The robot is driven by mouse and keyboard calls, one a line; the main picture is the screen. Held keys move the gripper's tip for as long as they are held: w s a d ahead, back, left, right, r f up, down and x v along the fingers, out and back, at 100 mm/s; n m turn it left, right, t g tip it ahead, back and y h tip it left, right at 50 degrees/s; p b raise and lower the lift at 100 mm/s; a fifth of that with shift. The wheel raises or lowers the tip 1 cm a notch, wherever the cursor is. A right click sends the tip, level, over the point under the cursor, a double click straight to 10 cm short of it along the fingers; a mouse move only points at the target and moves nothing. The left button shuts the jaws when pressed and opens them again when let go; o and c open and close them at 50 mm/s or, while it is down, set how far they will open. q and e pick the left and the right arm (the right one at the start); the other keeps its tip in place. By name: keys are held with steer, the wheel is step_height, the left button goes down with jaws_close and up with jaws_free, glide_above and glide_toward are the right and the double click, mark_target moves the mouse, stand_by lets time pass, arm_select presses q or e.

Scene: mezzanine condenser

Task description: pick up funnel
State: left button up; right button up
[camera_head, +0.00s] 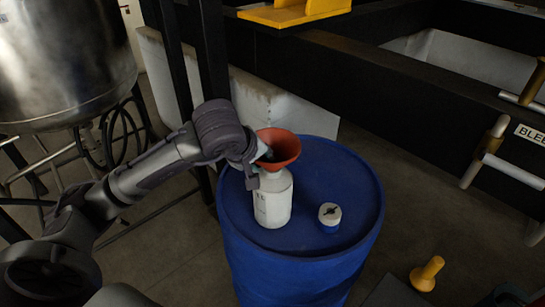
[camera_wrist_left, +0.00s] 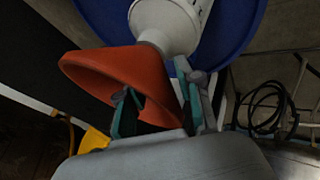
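The orange-red funnel (camera_head: 281,147) sits upright on the neck of a white bottle (camera_head: 273,198), its wide mouth up. The bottle stands on the lid of a blue drum (camera_head: 350,195). My left gripper (camera_head: 260,163) is at the left side of the funnel. In the left wrist view the funnel (camera_wrist_left: 120,72) shows close up, with its narrow end at the bottle (camera_wrist_left: 168,22). There the left gripper's fingers (camera_wrist_left: 158,100) are apart, one over the cone's mouth and one outside its wall. My right gripper is not in view.
A small white and blue cap-like object (camera_head: 330,215) lies on the drum lid, right of the bottle. A steel tank (camera_head: 65,60) stands at the left. Black beams (camera_head: 400,90) run behind the drum. A yellow-handled object (camera_head: 428,273) is at the lower right.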

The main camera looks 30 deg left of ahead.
arm_select(q)
jaws_close()
